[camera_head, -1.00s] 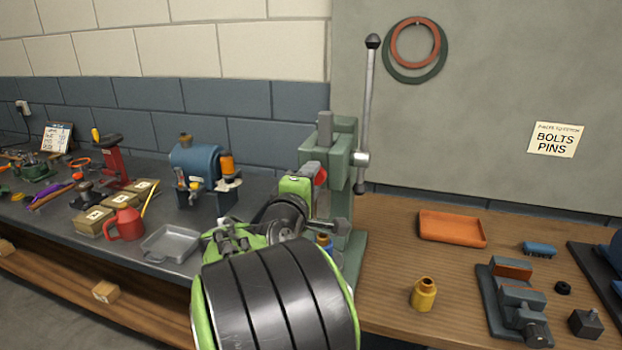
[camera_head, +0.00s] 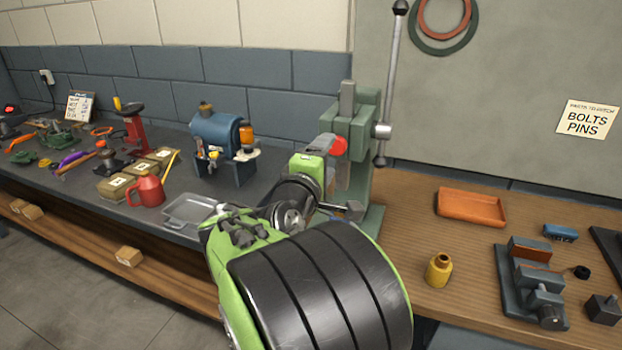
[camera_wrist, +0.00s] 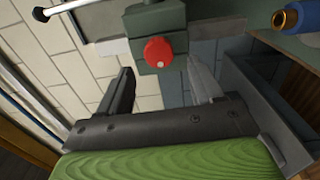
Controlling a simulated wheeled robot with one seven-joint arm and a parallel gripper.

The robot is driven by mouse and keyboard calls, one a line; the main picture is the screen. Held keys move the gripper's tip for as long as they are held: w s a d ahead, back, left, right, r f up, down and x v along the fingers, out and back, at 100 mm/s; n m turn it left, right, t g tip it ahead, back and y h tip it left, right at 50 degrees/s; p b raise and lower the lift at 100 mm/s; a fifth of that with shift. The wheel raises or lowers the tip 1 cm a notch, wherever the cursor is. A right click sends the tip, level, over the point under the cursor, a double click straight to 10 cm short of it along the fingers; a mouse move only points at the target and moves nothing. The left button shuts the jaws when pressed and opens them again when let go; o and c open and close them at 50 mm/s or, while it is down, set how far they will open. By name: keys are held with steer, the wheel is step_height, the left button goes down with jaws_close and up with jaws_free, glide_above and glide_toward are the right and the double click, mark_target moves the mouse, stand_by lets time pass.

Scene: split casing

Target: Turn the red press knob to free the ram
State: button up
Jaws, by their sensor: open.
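The red press knob (camera_head: 338,146) sits on the head of the green arbor press (camera_head: 366,190), partly hidden by my wrist in the head view. In the wrist view the round red knob (camera_wrist: 158,52) shows whole, with a small pale dot on its face. My gripper (camera_wrist: 160,85) is open, with its two fingers apart. The knob lies in line with the gap between the fingertips, a little beyond them. I see no contact. The ram (camera_head: 347,98) stands up out of the top of the press.
The press lever (camera_head: 391,85) rises at the right of the press head. A brass bottle (camera_head: 438,270), an orange tray (camera_head: 470,207) and a vise (camera_head: 532,285) stand on the wooden bench to the right. A grey tray (camera_head: 189,213) and red can (camera_head: 146,190) are to the left.

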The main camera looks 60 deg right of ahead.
steer(key=s+a+b, duration=0.1)
steer(key=s+a, duration=0.1)
steer(key=a, duration=1)
steer(key=shift+b, duration=0.35)
